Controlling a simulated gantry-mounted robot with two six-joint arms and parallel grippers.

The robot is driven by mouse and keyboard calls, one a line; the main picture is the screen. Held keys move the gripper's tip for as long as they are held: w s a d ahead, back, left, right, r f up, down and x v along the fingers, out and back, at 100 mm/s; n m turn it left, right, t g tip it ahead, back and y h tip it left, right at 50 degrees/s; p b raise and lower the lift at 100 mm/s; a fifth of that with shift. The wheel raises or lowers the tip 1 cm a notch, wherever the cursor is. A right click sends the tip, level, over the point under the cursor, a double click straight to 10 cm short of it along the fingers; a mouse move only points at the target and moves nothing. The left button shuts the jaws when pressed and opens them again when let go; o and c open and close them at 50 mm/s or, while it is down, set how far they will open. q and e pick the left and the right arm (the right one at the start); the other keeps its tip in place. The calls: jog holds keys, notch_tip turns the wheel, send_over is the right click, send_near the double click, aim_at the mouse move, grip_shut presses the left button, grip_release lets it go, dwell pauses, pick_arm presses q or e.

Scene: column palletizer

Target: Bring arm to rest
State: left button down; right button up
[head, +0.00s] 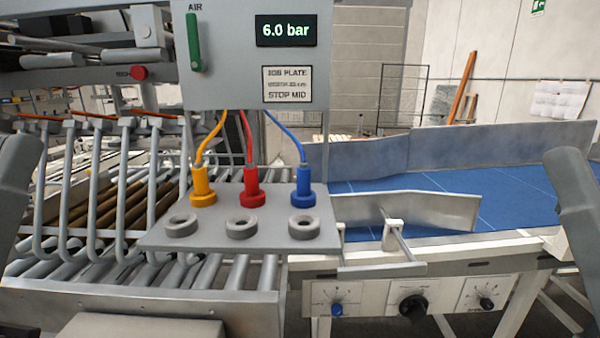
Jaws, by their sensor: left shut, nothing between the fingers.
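A grey part of my right arm (578,215) stands at the right edge, in front of the blue belt's end. My right gripper's fingers are outside the picture.
A grey plate (215,238) carries yellow (202,190), red (251,190) and blue (303,190) plugs, with three grey rings in front. Above hangs a box reading 6.0 bar (286,30). A blue belt (500,190) with metal guides lies right; rollers (225,275) lie left.

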notch_tip(320, 180, up, 38)
jog(key=p, duration=3.8)
jog(key=shift+f, duration=0.1)
notch_tip(320, 180, down, 52)
jog(key=b, duration=5.2)
jog(key=shift+f+b, duration=0.2)
jog(key=shift+b, duration=0.1)
